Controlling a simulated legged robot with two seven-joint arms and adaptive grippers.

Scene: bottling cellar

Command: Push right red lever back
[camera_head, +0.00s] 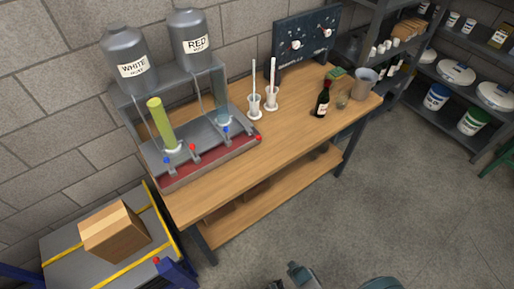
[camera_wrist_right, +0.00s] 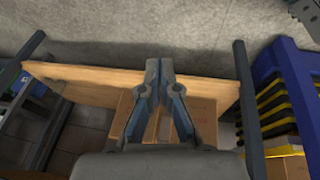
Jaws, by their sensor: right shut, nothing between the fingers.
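The bottling machine (camera_head: 215,152) stands on the wooden table at the left, with a red tray surface. Its right red lever knob (camera_head: 258,138) shows at the right end, low near the front edge. Another red knob (camera_head: 193,146) and two blue knobs (camera_head: 166,160) (camera_head: 226,129) stand along the machine to the left. My right gripper (camera_wrist_right: 160,68) is shut and empty in the right wrist view, with the table edge and floor behind it. It is away from the levers, which that view does not show. My left gripper is not clearly seen.
White holders, a dark wine bottle (camera_head: 322,99) and a grey pail (camera_head: 364,83) stand farther right on the table. A cart with a cardboard box (camera_head: 114,234) is at lower left. The floor in front is open.

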